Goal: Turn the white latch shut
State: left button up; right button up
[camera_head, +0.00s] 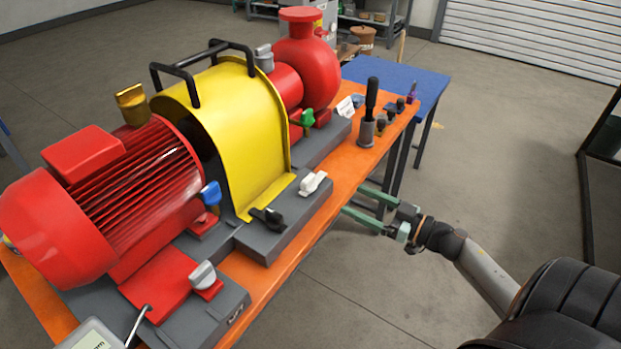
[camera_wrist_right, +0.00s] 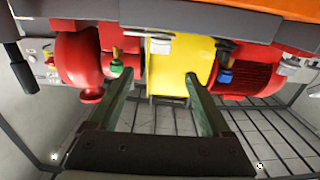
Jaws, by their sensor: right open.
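The white latch (camera_head: 313,182) sits on the grey block at the foot of the yellow guard, on its table-edge side. It also shows in the right wrist view (camera_wrist_right: 160,43), near the top, beyond the gap between my fingertips. My right gripper (camera_head: 354,202) has green fingers spread apart with nothing between them. In the head view it is to the right of the white latch, just off the orange table's edge, apart from the latch. The right wrist view shows the two open fingers (camera_wrist_right: 161,76) with the yellow guard behind them. My left gripper is not in view.
A black latch (camera_head: 268,218) lies to the left of the white one. The yellow guard (camera_head: 240,130), red motor (camera_head: 130,190) and red pump (camera_head: 305,65) stand close by. An upright black-handled tool (camera_head: 369,110) stands on the orange table. Floor to the right is clear.

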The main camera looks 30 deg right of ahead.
aim_at(311, 181)
jog(key=x, duration=1.1)
jog(key=shift+w+a, duration=0.15)
jog(key=shift+w, duration=0.2)
jog(key=shift+c, duration=0.4)
grip_shut()
